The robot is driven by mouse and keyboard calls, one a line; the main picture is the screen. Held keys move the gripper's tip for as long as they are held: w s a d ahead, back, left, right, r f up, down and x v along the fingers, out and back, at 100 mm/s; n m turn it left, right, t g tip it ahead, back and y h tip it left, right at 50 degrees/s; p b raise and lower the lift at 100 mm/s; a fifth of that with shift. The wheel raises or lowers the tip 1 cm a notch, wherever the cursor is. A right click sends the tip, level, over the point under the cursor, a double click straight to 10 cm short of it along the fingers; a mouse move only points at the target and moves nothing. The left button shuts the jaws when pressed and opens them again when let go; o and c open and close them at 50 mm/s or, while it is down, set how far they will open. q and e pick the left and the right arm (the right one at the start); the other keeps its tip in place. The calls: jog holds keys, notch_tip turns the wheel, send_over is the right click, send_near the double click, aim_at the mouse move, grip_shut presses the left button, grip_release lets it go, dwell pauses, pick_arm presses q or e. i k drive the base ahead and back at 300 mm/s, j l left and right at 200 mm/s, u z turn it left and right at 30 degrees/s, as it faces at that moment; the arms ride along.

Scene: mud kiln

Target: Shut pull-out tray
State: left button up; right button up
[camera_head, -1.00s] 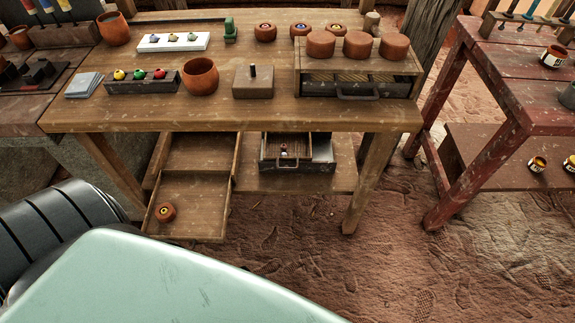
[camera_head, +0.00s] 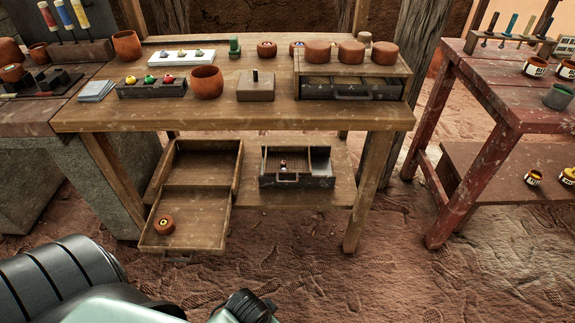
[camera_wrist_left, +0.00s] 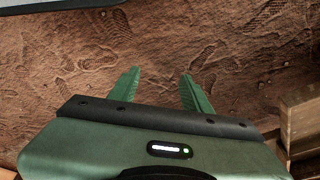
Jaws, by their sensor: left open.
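A wooden pull-out tray (camera_head: 185,238) sticks out from the open wooden case (camera_head: 205,152) on the low shelf under the table. It is pulled well forward past the shelf edge. A round brown pot with a yellow center (camera_head: 164,224) sits in its left part. My left gripper (camera_wrist_left: 157,88) is open and empty in the left wrist view, its two green fingers apart over bare sandy ground. A wooden edge (camera_wrist_left: 300,120) shows at the right of that view; I cannot tell whether it is the tray. My right gripper is not in view.
A dark box with a handle (camera_head: 290,181) stands on the low shelf to the right. Table legs (camera_head: 368,190) flank the shelf. The wooden table (camera_head: 225,118) above holds pots and blocks. A red table (camera_head: 500,110) stands at right. The ground in front is clear.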

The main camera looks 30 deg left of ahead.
aim_at(200, 213)
jog(key=u, duration=2.15)
jog(key=i+j, duration=0.1)
jog(key=j, duration=0.35)
